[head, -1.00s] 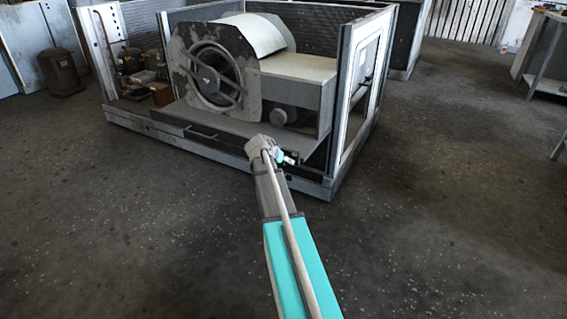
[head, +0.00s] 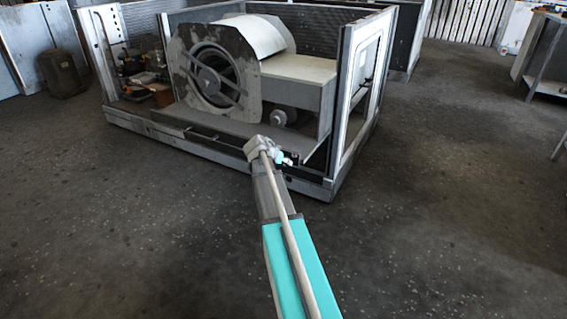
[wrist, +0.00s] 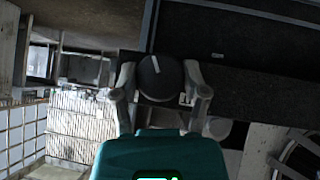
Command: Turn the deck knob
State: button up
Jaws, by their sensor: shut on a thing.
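The deck knob (wrist: 161,80) is a round black knob with a white pointer line, seen in the wrist view. The line points up, tilted slightly left. My gripper (wrist: 160,72) has one finger on each side of the knob and is shut on it. In the head view my gripper is at the front edge of the blower housing (head: 222,166), near its right corner. The knob is hidden behind my wrist there.
The blower drum (head: 212,75) with its cross-braced round opening sits on the housing deck. A framed side panel (head: 362,85) rises at the right of the housing. A dark bin (head: 62,75) stands at the far left. The floor in front is clear.

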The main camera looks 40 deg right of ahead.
jog(key=shift+w, duration=0.1)
jog(key=n+g+b, duration=0.1)
jog(key=g+h+b, duration=0.1)
jog(key=g, duration=0.1)
jog(key=shift+w+f+n+h, duration=0.1)
jog(key=shift+f+n+h, duration=0.2)
jog(key=shift+n, duration=0.1)
jog(key=n+g+h+b, duration=0.1)
jog(key=g+b, duration=0.1)
jog(key=b, duration=0.1)
jog(key=shift+f+n, duration=0.1)
jog(key=shift+n, duration=0.2)
jog(key=n+g+h+b, duration=0.1)
jog(key=g+h+b, duration=0.1)
jog(key=b, duration=0.1)
jog(key=shift+n, duration=0.3)
jog(key=shift+a+r+n+g+h+b, duration=0.1)
jog(key=shift+r+n+g+h+b, duration=0.15)
jog(key=shift+n+h+b, duration=0.5)
jog(key=o, duration=1.1)
jog(key=shift+g, duration=0.25)
jog(key=shift+o, duration=0.2)
